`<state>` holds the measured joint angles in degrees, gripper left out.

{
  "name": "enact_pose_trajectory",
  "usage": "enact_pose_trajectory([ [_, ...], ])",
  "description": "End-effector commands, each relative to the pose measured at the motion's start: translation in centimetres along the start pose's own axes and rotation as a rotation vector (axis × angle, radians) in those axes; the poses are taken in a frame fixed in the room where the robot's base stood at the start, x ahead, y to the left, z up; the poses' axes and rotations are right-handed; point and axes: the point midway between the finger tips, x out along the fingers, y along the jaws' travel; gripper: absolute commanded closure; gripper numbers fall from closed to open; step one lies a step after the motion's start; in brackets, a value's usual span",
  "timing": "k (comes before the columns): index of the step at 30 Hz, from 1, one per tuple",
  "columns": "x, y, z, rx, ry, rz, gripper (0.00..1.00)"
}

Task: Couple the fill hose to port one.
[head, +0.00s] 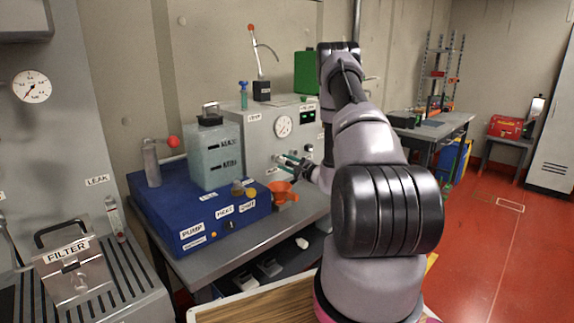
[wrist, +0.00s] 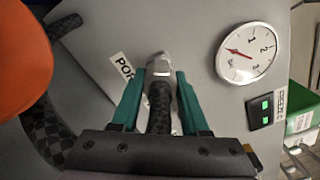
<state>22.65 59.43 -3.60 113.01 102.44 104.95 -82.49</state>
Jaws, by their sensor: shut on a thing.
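My gripper (head: 296,163) is in front of the grey cabinet (head: 262,150), low on its face. In the wrist view its teal fingers (wrist: 160,84) stand on both sides of the black braided fill hose (wrist: 158,108) and are shut on it. The hose's silver end fitting (wrist: 159,68) points at the cabinet face, beside a label (wrist: 122,66) that reads "PO" before it is cut off. The port itself is hidden behind the fitting. I cannot tell whether the fitting touches it or is seated.
An orange funnel (head: 281,191) stands close below my gripper. Left of it is a blue pump unit (head: 195,207) with a translucent tank (head: 215,155). Another stretch of black braided hose (wrist: 36,130) curves at the wrist view's left. A round gauge (wrist: 246,54) is to the right.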

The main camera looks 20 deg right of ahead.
Motion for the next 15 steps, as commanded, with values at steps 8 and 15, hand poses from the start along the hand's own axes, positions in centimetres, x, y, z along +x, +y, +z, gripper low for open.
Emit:
enact_pose_trajectory([
  [8, 0.11, -0.03, 0.0, 0.0, 0.0, 0.0, 0.2],
  [15, -0.23, 0.0, -0.06, 0.0, 0.002, 0.0, 0.2],
])
